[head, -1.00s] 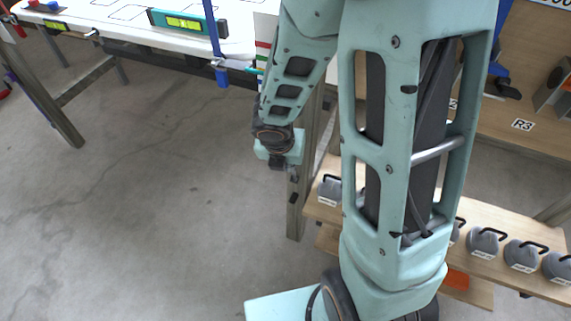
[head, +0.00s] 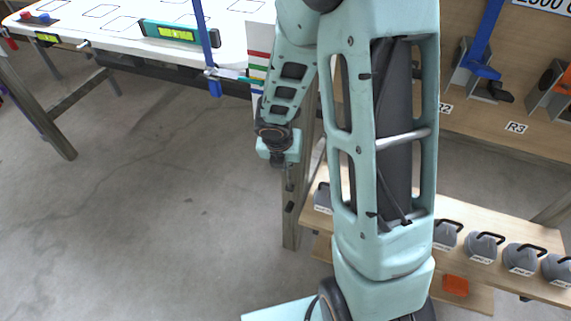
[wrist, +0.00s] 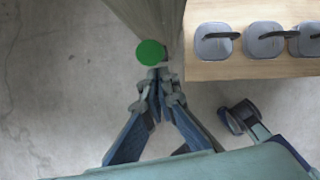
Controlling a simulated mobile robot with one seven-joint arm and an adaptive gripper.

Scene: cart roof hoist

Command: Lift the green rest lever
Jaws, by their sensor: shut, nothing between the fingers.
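The round green end of the rest lever (wrist: 151,53) shows in the wrist view, in front of a grey wooden post (wrist: 150,20). Its lever arm is hidden, and I cannot pick it out in the head view. My gripper (wrist: 158,72) is shut and empty, with its fingertips just below the green end in the picture. I cannot tell whether they touch it. In the head view my gripper (head: 288,178) hangs beside the post (head: 292,215) and is too small to read.
Grey weights with black handles (wrist: 265,42) stand on a wooden shelf (wrist: 245,70) right of the post; the shelf also shows in the head view (head: 500,225). A white-topped table (head: 110,40) with a spirit level (head: 178,32) stands at the back left. The floor at left is clear.

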